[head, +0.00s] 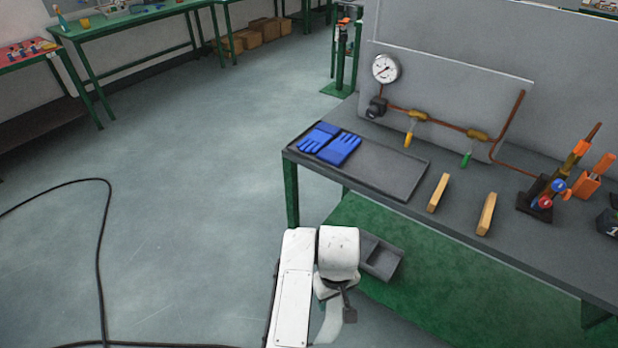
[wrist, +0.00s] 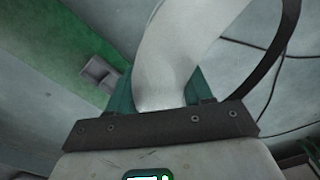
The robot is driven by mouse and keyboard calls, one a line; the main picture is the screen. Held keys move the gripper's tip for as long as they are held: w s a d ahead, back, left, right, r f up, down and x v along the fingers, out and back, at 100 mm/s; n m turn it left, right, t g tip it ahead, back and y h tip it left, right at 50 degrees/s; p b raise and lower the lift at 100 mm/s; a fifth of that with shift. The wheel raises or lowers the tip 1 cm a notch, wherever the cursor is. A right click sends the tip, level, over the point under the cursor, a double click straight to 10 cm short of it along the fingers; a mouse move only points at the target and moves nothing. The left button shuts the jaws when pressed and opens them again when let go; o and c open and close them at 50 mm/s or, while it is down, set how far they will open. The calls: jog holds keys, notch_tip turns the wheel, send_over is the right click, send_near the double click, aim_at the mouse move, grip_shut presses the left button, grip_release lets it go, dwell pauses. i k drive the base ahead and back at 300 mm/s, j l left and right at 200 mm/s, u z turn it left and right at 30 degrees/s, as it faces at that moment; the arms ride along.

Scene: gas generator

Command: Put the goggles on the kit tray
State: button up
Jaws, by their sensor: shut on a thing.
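The goggles show in the wrist view as a pale, curved, clear lens (wrist: 180,45) with a dark strap on the right. My gripper (wrist: 160,92) is shut on the goggles, its green fingers on either side of the lens. In the head view a pale part of the goggles (head: 329,326) hangs below my wrist, in front of the bench and lower than its top; my arm hides much of my gripper. The kit tray (head: 400,180) is a dark, shallow, rectangular tray at the bench's left end. Blue gloves (head: 330,143) lie in its left part; its right part is bare.
Two wooden blocks (head: 438,193) (head: 486,214) lie right of the tray. A gauge (head: 385,68) and copper piping stand behind it. A small grey bin (head: 380,257) sits low beside my wrist, over the green lower surface. A black cable (head: 103,260) crosses the open floor at left.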

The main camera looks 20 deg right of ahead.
aim_at(388, 169)
jog(key=i+l+u, duration=0.2)
jog(key=l+u, duration=0.2)
jog(key=i+l+u, duration=0.15)
jog(key=l+u, duration=0.65)
jog(key=i+j, duration=0.1)
